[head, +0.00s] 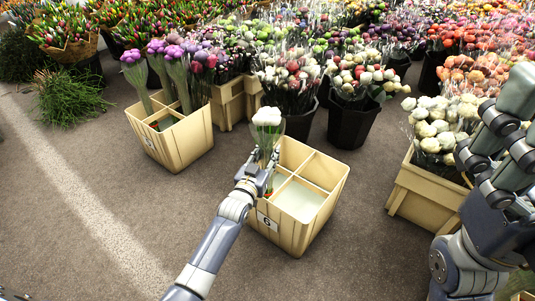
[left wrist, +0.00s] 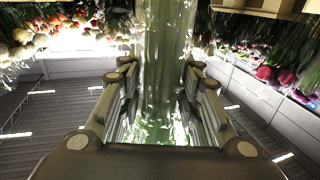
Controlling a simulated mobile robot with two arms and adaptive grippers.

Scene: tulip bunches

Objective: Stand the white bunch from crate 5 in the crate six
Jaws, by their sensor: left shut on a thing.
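My left gripper (head: 262,172) is shut around the wrapped stems of a white bunch (head: 267,118). The bunch is upright, with its white heads above the gripper. In the left wrist view the clear-sleeved green stems (left wrist: 165,65) stand between the two fingers (left wrist: 160,100). The bunch is at the left side of a cream crate (head: 318,222) whose front label seems to read 6. Its lower stems are partly hidden by my gripper and the crate wall; I cannot tell whether they touch the crate floor. The other compartments in view look empty.
A crate with purple bunches (head: 185,140) stands at the back left. A crate with white flowers (head: 425,195) stands at the right, near my right arm. Black buckets (head: 352,125) of flowers are close behind the middle crate. The floor at the front left is clear.

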